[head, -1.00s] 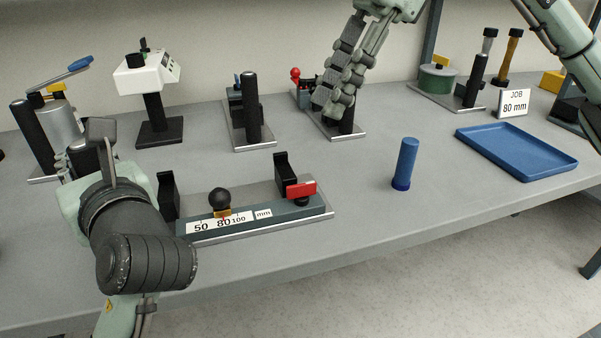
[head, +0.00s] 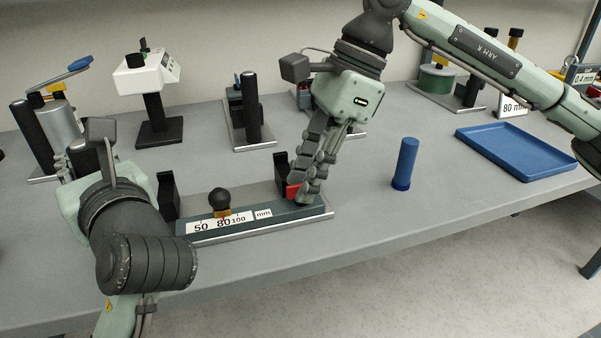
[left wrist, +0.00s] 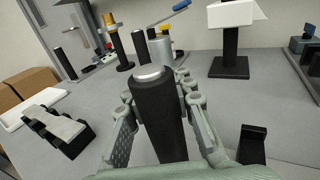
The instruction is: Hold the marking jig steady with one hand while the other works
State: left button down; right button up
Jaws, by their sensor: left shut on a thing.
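The marking jig (head: 290,218) lies near the table's front, with a 50-80-100 mm scale, a black ball knob (head: 219,199), two black uprights and a red part (head: 293,191) at its right end. My left gripper (left wrist: 158,88) is shut on a black upright post with a silver top (left wrist: 160,118); in the head view the wrist hides most of this grip. Whether the post belongs to the jig is not clear. My right gripper (head: 306,193) points down at the red part and partly covers it. Its fingers overlap in view, so contact and opening are unclear.
A blue cylinder (head: 405,164) stands to the right of the jig. A blue tray (head: 520,173) lies farther right. A white instrument on a stand (head: 147,76) and several fixtures line the back. The table between the jig and the blue cylinder is clear.

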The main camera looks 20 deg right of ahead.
grip_shut()
dwell(0.5)
jog(key=m+t, duration=0.1)
jog(key=m, duration=0.2)
jog(key=shift+s+m, duration=0.15)
jog(key=shift+m, duration=0.25)
jog(key=m+t+h, duration=0.1)
jog(key=m, duration=0.2)
jog(key=shift+m+t, duration=0.3)
jog(key=shift+t, duration=0.1)
jog(key=m, duration=0.2)
jog(key=m+t+h, duration=0.1)
jog(key=m, duration=0.2)
jog(key=shift+s+a+h, duration=0.15)
jog(key=shift+a+h, duration=0.05)
jog(key=shift+h, duration=0.1)
jog(key=shift+a+m+t+h, duration=0.15)
jog(key=shift+m+h, duration=0.35)
jog(key=shift+m, duration=0.9)
jog(key=shift+d+m+t+h, duration=0.1)
jog(key=shift+m+t+h, duration=0.3)
jog(key=shift+m, duration=1)
